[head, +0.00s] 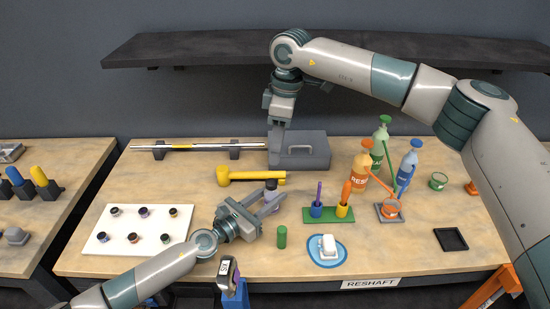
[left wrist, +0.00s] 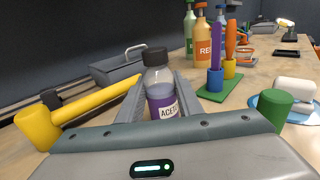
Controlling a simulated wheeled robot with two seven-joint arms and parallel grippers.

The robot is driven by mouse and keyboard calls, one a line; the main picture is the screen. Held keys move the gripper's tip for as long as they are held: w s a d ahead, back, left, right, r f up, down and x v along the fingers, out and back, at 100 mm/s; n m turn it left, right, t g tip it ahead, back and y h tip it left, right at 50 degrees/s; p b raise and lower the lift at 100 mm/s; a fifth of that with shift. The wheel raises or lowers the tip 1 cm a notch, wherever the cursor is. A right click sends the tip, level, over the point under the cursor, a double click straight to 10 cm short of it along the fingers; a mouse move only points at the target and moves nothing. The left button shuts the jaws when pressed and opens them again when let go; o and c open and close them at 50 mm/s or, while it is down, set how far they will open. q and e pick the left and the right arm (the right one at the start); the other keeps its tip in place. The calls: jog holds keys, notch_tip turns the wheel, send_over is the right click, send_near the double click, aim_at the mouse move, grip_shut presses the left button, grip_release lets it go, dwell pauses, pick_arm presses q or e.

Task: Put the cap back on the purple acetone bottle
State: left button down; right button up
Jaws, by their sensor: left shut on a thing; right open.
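In the head view the bottle (head: 271,187) is small and partly hidden by my left gripper (head: 271,199). That gripper is shut on the bottle, one finger on each side, as the left wrist view shows. My right gripper (head: 277,132) is open and empty, pointing down in front of the grey box, farther back than the bottle.
A yellow mallet (head: 250,176) lies just behind the bottle. A grey box (head: 310,152) stands behind it. A green cylinder (head: 282,237), a green holder (head: 330,215) and a blue dish (head: 327,262) are to the right front. A white tray (head: 100,240) with several small pots is at left.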

jog(key=shift+r, duration=0.7)
jog(key=shift+d, duration=0.1)
pick_arm(q)
jog(key=c, duration=1.2)
grip_release()
jog(key=b+v, duration=0.3)
jog(key=v, duration=1.3)
jog(key=shift+s+a+f, duration=0.1)
jog(key=shift+a, duration=0.05)
jog(key=shift+s+a+b, duration=0.3)
jog(key=shift+b, duration=0.1)
jog(key=shift+a, duration=0.1)
pick_arm(e)
notch_tip(320, 180, down, 4)
jog(key=shift+r, duration=0.1)
pick_arm(q)
jog(key=shift+r, duration=0.2)
